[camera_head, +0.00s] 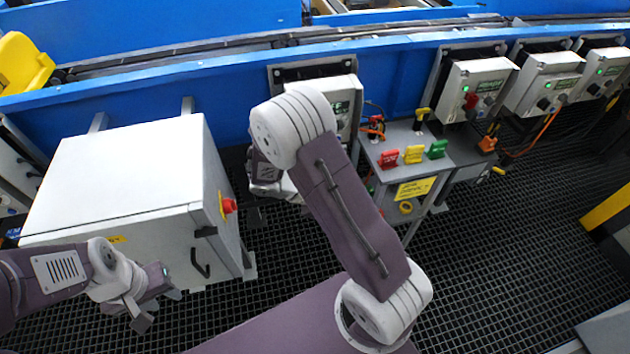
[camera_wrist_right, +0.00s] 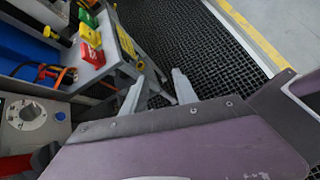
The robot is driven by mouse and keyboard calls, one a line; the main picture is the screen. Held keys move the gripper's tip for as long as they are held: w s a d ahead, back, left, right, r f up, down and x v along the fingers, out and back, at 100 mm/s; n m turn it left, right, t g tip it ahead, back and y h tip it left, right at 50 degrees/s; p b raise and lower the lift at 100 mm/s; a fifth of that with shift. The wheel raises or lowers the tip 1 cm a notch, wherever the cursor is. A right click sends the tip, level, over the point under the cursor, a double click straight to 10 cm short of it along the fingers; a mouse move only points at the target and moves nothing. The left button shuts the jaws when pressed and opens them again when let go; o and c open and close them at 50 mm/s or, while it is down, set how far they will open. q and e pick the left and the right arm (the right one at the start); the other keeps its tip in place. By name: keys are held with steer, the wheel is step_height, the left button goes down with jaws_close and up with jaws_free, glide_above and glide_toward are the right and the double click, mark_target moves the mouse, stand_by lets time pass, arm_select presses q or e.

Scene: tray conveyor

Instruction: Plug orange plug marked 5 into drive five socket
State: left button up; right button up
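An orange plug (camera_head: 488,144) hangs near the right side of the grey stand, beside an orange cable. Another orange piece with cables (camera_head: 376,127) sits at the stand's back left; it also shows in the right wrist view (camera_wrist_right: 56,75). I cannot read a 5 on either. Grey drive boxes (camera_head: 478,88) line the blue conveyor; which is drive five is not legible. My left gripper (camera_head: 158,308) is open and empty before the white cabinet. My right gripper (camera_wrist_right: 159,92) is open, its fingers apart and empty; in the head view my arm partly hides it.
The grey stand (camera_head: 420,138) carries red (camera_head: 389,159), yellow (camera_head: 414,154) and green (camera_head: 437,149) pieces. A white cabinet (camera_head: 130,175) with a red button (camera_head: 229,206) stands left. Orange cables (camera_head: 540,138) hang below the right drives. Grated floor (camera_head: 500,250) is open at right.

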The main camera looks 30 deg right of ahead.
steer(key=w+a+f+n+t+h+b, duration=0.1)
steer(key=w+f+n+t+h+b, duration=0.15)
steer(key=w+n+t, duration=0.45)
steer(key=w+a+f+n+t+h+b, duration=0.1)
steer(key=w+f+n+t+h, duration=0.25)
steer(key=w, duration=0.65)
steer(key=x, duration=0.8)
steer(key=shift+d+r+n+h, duration=0.4)
steer(key=shift+d+r+n, duration=0.05)
jaws_close()
